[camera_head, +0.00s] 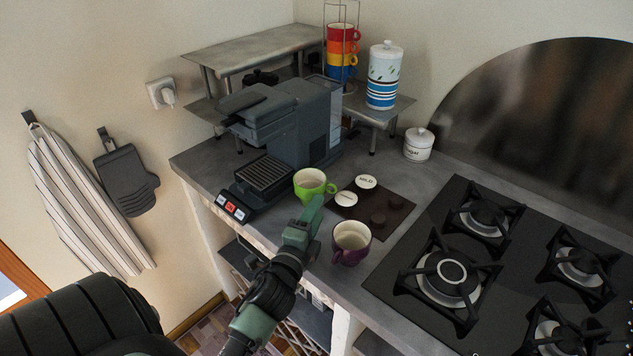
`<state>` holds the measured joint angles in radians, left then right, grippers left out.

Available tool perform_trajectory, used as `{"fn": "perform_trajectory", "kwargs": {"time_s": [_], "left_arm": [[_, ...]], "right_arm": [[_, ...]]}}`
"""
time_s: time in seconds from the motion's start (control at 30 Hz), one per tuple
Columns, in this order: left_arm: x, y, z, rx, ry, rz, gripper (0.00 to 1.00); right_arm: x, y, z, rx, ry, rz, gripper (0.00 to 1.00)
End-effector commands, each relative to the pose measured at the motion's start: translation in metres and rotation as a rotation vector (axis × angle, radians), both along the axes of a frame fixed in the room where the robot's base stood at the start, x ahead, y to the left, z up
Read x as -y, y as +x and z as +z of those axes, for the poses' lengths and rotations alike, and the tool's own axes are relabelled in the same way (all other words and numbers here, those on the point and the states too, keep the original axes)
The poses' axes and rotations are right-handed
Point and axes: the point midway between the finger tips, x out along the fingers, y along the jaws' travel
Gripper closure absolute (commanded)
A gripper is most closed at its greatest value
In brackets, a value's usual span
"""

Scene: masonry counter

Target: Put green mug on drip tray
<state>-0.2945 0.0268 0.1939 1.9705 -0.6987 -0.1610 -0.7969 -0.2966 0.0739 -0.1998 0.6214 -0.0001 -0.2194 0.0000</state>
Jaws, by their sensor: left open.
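The green mug (311,188) stands upright on the grey counter, just right of the coffee machine's drip tray (264,175). The drip tray is a dark slatted grille at the foot of the grey coffee machine (290,115), with nothing on it. My left gripper (314,208) is open, its tip at the near right side of the green mug. It overlaps the mug's lower edge in the picture; I cannot tell whether they touch. My right gripper is not in view.
A purple mug (350,244) stands at the counter's front edge, right of my left gripper. Behind it lies a brown mat (400,228) with round pieces. A gas hob (500,270) is on the right. A sugar jar (418,147) and a shelf (250,50) stand behind.

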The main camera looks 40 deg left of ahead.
Motion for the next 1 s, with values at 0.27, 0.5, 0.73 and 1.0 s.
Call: {"fn": "perform_trajectory", "kwargs": {"time_s": [0.27,0.5,0.73,1.0], "left_arm": [[-0.007,0.026,0.001,0.001,0.0,0.0,0.55],[-0.014,0.06,-0.001,0.002,-0.001,0.001,0.55],[-0.019,0.076,-0.003,0.001,0.0,0.0,0.55],[-0.019,0.076,-0.004,0.0,0.0,0.0,0.8]], "right_arm": [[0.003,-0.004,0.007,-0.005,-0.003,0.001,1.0],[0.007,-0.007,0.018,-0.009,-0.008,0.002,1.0],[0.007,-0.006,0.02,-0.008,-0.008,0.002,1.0],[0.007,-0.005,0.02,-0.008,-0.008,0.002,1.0]]}}
